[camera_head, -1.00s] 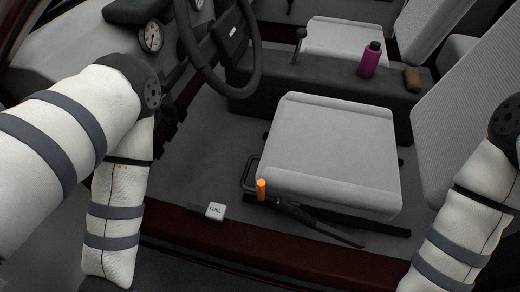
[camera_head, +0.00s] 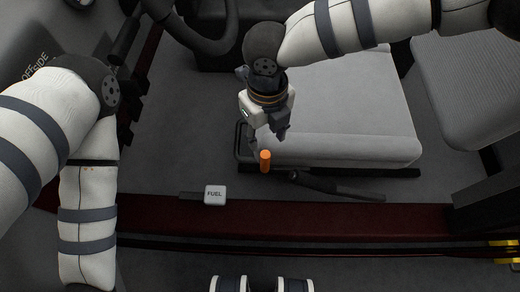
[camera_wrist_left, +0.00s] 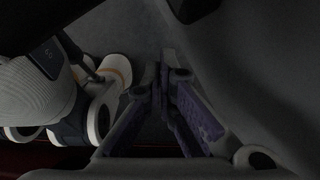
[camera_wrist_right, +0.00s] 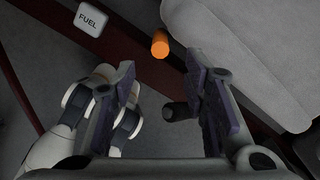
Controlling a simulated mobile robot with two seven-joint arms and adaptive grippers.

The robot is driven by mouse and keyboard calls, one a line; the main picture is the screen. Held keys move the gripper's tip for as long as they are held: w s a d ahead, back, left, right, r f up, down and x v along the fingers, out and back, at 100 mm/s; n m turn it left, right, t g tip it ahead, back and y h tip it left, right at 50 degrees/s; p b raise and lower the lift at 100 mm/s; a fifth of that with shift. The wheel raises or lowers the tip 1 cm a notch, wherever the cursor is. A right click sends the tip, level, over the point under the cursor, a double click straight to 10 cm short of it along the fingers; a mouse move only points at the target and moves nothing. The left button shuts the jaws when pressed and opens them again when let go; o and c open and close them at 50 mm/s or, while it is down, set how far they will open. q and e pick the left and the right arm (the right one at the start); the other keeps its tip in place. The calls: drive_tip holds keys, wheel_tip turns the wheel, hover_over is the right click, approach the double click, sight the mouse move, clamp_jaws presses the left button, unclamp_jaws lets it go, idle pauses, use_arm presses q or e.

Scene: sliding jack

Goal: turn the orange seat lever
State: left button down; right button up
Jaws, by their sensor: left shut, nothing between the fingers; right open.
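The orange seat lever (camera_head: 265,161) stands upright at the front left corner of the grey seat (camera_head: 345,105). In the right wrist view its orange end (camera_wrist_right: 160,44) shows just beyond the fingertips, roughly in line with the gap between them. My right gripper (camera_head: 268,140) is over the seat's left front corner, just above the lever in the head view. Its fingers (camera_wrist_right: 161,72) are apart with nothing between them, and I see no contact with the lever. My left gripper (camera_wrist_left: 162,72) shows only in its own wrist view, fingers together and empty.
A black handbrake-like bar (camera_head: 335,188) lies right of the lever, in front of the seat. A white FUEL tab (camera_head: 215,195) sits on the left by the dark red sill (camera_head: 330,215). The steering wheel (camera_head: 200,42) is at the upper left. Floor left of the seat is clear.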

sight(265, 153)
wheel_tip(265, 153, down, 9)
drive_tip(key=shift+r+b, duration=0.1)
drive_tip(key=shift+b, duration=0.5)
clamp_jaws()
